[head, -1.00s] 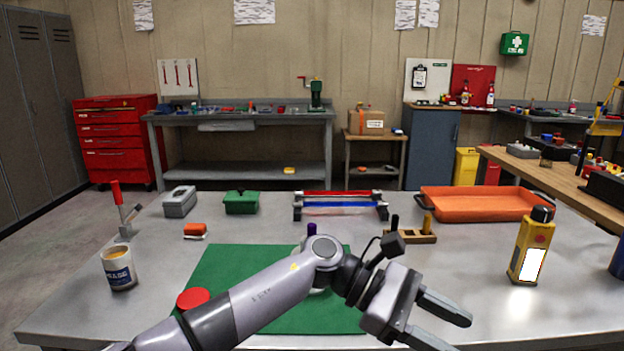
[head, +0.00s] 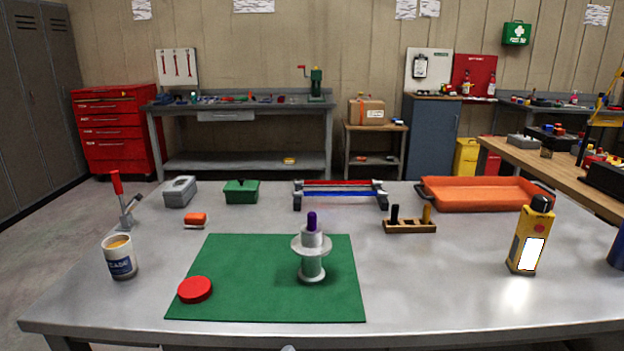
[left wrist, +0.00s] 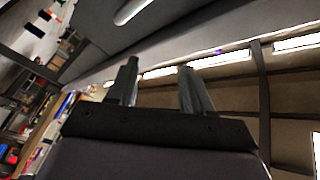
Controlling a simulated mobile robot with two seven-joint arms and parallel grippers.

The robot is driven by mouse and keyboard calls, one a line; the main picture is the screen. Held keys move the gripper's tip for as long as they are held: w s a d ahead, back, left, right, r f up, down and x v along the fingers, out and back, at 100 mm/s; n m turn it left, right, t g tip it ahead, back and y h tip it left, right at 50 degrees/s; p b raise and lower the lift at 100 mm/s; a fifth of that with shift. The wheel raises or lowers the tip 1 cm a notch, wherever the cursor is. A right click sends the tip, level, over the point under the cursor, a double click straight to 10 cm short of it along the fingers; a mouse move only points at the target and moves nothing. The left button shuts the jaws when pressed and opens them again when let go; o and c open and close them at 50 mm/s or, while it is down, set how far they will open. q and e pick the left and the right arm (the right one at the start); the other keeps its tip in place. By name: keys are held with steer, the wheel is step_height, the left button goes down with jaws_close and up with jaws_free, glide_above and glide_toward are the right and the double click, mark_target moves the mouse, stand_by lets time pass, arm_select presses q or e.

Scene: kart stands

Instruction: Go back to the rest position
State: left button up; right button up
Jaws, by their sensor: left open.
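In the left wrist view my left gripper (left wrist: 158,88) has its two fingers apart with nothing between them. Behind the fingers that view shows the ceiling, bright lights and a tilted bit of the room. In the head view no gripper shows; only a small grey bit of my arm is at the bottom edge. A silver flanged part (head: 312,262) with a purple top stands upright on the green mat (head: 235,262). A red round piece (head: 195,290) lies at the mat's front left corner. My right gripper is in neither view.
The grey table (head: 450,285) also holds a mug (head: 119,257), a yellow device (head: 530,238), an orange tray (head: 485,207), a wooden holder (head: 410,227), a rack with red and blue bars (head: 340,203) and a green box (head: 241,192). The table's front middle is clear.

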arm_select(q)
steer(key=s+a+f+n+g+y, duration=0.7)
steer(key=s+a+f+n, duration=0.75)
steer(key=s+a, duration=0.3)
steer(key=shift+m+t, duration=0.3)
steer(key=shift+m, duration=0.05)
steer(key=r+p, duration=0.4)
steer(key=p, duration=0.2)
steer(key=shift+d+r, duration=0.2)
steer(key=shift+w, duration=0.1)
